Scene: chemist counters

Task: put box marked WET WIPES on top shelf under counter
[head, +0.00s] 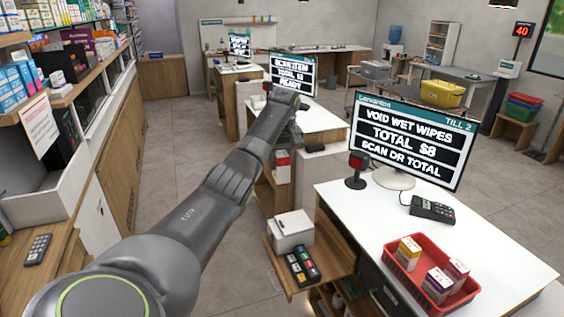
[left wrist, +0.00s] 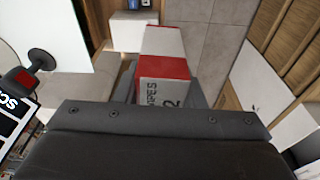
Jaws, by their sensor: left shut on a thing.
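The white and red WET WIPES box (left wrist: 165,92) is in the middle of the left wrist view, with part of its lettering readable. My left gripper (left wrist: 168,98) is shut on it. In the head view, my left arm reaches forward from the lower left, and the box (head: 282,160) shows below its far end. My left gripper (head: 288,138) is mostly hidden there by the arm. The box is beside the wooden shelves (head: 265,188) under the middle counter (head: 308,122); I cannot tell whether it touches them. My right gripper is not in view.
The Till 2 counter (head: 478,235) at the right carries a screen (head: 412,140), a scanner (head: 357,168), a card terminal (head: 433,208) and a red basket (head: 402,284) of small boxes. A pulled-out shelf holds a white printer (head: 291,230) and keypad (head: 302,266). Floor on the left is clear.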

